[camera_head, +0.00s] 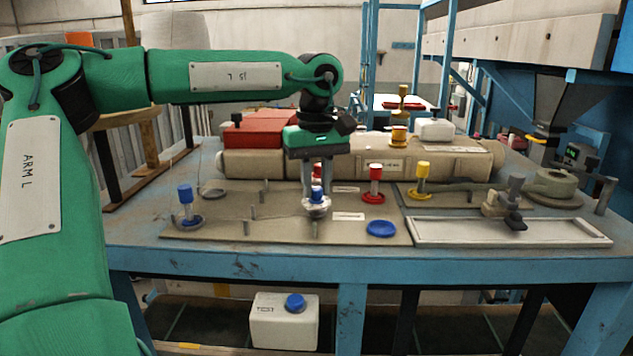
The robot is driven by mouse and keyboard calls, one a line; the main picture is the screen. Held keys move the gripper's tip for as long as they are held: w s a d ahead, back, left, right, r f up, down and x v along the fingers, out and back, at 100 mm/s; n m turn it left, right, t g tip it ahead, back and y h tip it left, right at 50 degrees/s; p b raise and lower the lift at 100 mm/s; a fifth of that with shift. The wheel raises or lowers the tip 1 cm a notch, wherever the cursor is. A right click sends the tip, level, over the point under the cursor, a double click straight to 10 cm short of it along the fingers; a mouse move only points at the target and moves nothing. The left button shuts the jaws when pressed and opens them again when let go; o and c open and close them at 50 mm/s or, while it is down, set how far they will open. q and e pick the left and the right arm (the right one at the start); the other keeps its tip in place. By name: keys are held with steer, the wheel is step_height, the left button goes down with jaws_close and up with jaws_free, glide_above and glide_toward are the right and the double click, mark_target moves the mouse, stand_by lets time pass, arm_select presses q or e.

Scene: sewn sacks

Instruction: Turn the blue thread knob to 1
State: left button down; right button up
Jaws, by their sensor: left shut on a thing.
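My left gripper (317,198) reaches down from above, its two fingers on either side of a small blue-topped knob (316,192) with a pale metal base. It is shut on this knob, which stands upright on the beige panel (290,225). A second blue-topped knob (186,196) stands at the panel's left, apart from the gripper. The fingers partly cover the held knob. Any numbers around it are too small to read. My right gripper is not in view.
Red (375,180) and yellow (422,178) knobs stand right of the gripper. A flat blue disc (381,229) lies in front of them. Several short pegs rise from the panel. A long beige sewn roll (370,160) and a red box (268,132) are behind.

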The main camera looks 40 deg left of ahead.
mark_target(317, 188)
arm_select(q)
steer(key=shift+r, duration=0.1)
steer(key=c, duration=1.2)
jaws_free()
steer(key=shift+c, duration=0.2)
steer(key=shift+r, duration=0.15)
step_height(317, 188, up, 13)
steer(key=b, duration=0.3)
steer(key=shift+r+b, duration=0.2)
steer(key=shift+b, duration=0.2)
